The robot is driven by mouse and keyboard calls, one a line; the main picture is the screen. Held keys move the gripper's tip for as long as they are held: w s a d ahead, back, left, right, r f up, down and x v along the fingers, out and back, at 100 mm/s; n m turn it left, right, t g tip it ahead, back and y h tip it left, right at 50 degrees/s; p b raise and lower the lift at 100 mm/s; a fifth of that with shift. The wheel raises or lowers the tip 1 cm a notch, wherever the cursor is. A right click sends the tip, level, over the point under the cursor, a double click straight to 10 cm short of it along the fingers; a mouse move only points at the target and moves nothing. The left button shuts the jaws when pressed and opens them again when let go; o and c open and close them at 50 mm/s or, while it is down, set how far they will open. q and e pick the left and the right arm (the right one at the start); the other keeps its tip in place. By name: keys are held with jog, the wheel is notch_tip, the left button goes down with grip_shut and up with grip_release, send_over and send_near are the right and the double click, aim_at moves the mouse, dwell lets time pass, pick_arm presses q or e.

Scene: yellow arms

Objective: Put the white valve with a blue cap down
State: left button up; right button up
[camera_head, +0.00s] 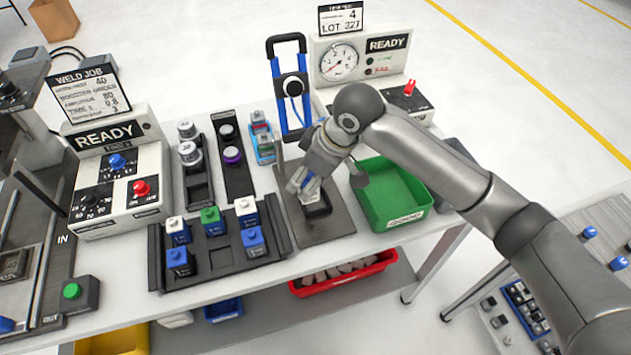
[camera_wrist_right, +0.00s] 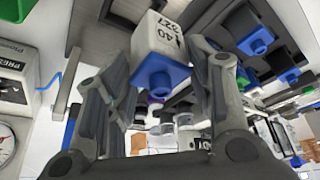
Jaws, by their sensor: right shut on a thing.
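The white valve with a blue cap (camera_wrist_right: 158,42) is between the fingers of my right gripper (camera_wrist_right: 158,82) in the right wrist view; dark lettering shows on its white body. In the head view my right gripper (camera_head: 304,188) points down over a grey plate (camera_head: 330,228), and a small white part of the valve (camera_head: 309,196) shows under the fingertips. A dark block (camera_head: 318,209) on the plate is just below it. I cannot tell whether the valve touches the block. My left gripper is not in view.
A black rack (camera_head: 215,270) with blue, white and green valves stands left of the plate. A green bin (camera_head: 412,190) is close on the right. A blue-framed press (camera_head: 290,85) and a gauge box (camera_head: 345,62) stand behind. A red bin (camera_head: 345,276) sits below.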

jog(key=shift+w+d+f, duration=0.2)
jog(key=shift+w+f, duration=0.3)
jog(key=shift+f, duration=0.1)
jog(key=shift+w+d+f, duration=0.2)
jog(key=shift+w+f, duration=0.25)
jog(key=shift+f, duration=0.15)
jog(key=f, duration=0.1)
jog(key=f+p, duration=0.1)
jog(key=f, duration=0.1)
jog(key=shift+w+d+p, duration=0.25)
jog(key=shift+w+p, duration=0.05)
jog(key=shift+f, duration=0.5)
jog(key=shift+f, duration=0.1)
jog(key=o, duration=1.1)
jog(key=shift+c, duration=0.2)
jog(key=shift+r, duration=0.3)
jog(key=b+v, duration=0.1)
jog(key=v, duration=1)
jog(key=shift+r, duration=0.25)
